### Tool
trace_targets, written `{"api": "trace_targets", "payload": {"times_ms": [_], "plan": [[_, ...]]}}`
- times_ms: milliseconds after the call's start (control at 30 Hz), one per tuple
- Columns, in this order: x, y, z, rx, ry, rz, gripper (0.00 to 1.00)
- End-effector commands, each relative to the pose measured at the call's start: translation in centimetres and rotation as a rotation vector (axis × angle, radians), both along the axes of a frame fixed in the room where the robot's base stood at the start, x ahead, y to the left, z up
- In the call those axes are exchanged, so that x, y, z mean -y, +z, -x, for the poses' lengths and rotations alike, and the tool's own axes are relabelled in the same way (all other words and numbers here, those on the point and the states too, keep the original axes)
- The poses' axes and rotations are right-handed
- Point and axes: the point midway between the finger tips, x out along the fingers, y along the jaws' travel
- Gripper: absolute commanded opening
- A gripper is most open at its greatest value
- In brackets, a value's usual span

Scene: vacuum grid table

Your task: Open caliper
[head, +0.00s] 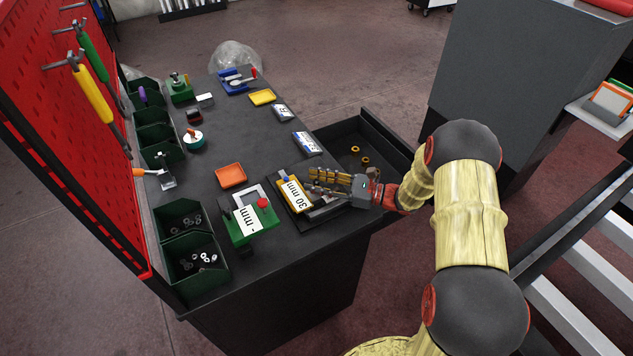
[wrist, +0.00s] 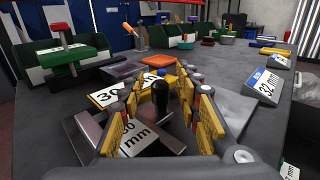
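A device that seems to be the caliper lies near the table's right edge, with a yellow part (head: 281,189), a white 30 mm label (head: 299,197) and dark grey metal parts. In the wrist view its dark upright knob (wrist: 160,97) stands between my fingers, and a 30 mm label (wrist: 136,137) lies below them. My gripper (head: 313,181) is low over the device and hides part of it. In the wrist view my gripper (wrist: 165,105) has its yellow fingers apart on both sides of the knob, with gaps visible. I cannot tell whether any finger touches it.
A green stand with a red knob (head: 262,202) is close by, nearer the table's front. An orange tray (head: 231,175), a yellow tray (head: 262,97) and a 32 mm block (wrist: 269,85) lie farther off. Green bins (head: 182,218) line the left side. An open drawer (head: 375,128) juts out right.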

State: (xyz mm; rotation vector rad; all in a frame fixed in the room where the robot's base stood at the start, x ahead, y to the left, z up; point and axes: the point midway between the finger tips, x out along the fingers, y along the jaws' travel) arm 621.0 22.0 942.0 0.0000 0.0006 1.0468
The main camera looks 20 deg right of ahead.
Motion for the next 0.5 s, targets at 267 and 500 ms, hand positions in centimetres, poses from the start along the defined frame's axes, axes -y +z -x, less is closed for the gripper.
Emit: {"api": "trace_targets", "payload": {"times_ms": [267,500], "plan": [[0.03,0.02,0.01,0.0,0.0,0.0,0.21],[0.04,0.01,0.01,0.0,0.0,0.0,0.07]]}}
